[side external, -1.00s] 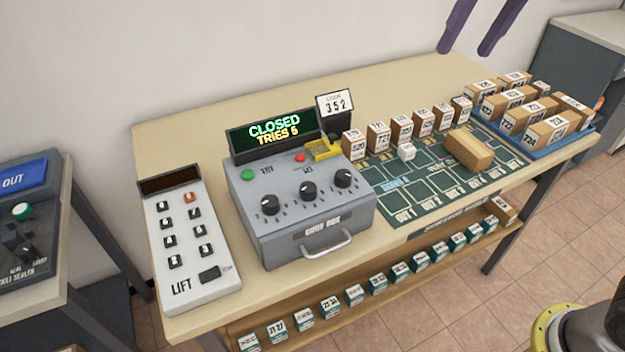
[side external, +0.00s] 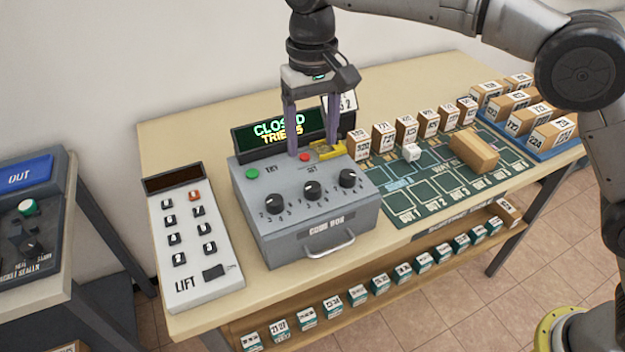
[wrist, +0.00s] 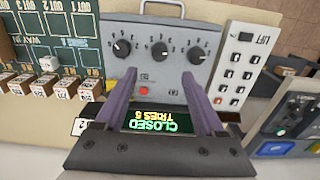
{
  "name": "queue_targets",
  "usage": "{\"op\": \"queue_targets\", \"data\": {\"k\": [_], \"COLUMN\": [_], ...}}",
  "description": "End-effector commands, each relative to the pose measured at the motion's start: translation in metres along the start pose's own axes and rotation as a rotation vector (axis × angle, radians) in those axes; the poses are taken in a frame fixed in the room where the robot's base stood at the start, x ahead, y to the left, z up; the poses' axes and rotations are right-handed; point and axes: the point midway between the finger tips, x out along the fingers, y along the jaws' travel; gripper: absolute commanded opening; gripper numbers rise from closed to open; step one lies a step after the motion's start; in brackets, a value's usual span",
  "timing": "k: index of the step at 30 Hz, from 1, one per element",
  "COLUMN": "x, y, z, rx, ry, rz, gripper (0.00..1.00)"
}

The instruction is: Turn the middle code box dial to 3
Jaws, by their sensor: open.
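The grey code box (side external: 285,232) stands on the table with three black dials in a row. The middle dial (side external: 312,190) is between the left dial (side external: 273,203) and the right dial (side external: 350,178); what it is set to is too small to read surely. The middle dial also shows in the wrist view (wrist: 166,54). The box display (side external: 280,130) reads "CLOSED TRIES 5". My gripper (side external: 314,153) is open and empty, its purple fingers pointing down above the back of the box, behind the dials. In the wrist view the fingers (wrist: 168,86) lie either side of the red button.
A lift keypad (side external: 190,240) stands left. Small parcels and a green sorting mat (side external: 408,205) lie right. A card, partly hidden, stands behind.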

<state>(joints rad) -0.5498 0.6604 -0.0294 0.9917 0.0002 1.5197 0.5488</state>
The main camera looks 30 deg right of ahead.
Motion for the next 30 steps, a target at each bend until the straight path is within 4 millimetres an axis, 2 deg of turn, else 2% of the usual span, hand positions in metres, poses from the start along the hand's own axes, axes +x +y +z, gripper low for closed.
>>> {"op": "queue_targets", "data": {"k": [9,15,21,30], "x": [0.063,0.092,0.105,0.107], "y": [0.001,0.001,0.001,0.001], "z": [0.001,0.0,0.0,0.0], "rx": [0.0,0.0,0.0,0.0], "ry": [-0.004,-0.002,0.0,0.001], "rz": [0.002,0.0,-0.001,-0.001], "gripper": [0.71,0.71,0.71,0.69]}}
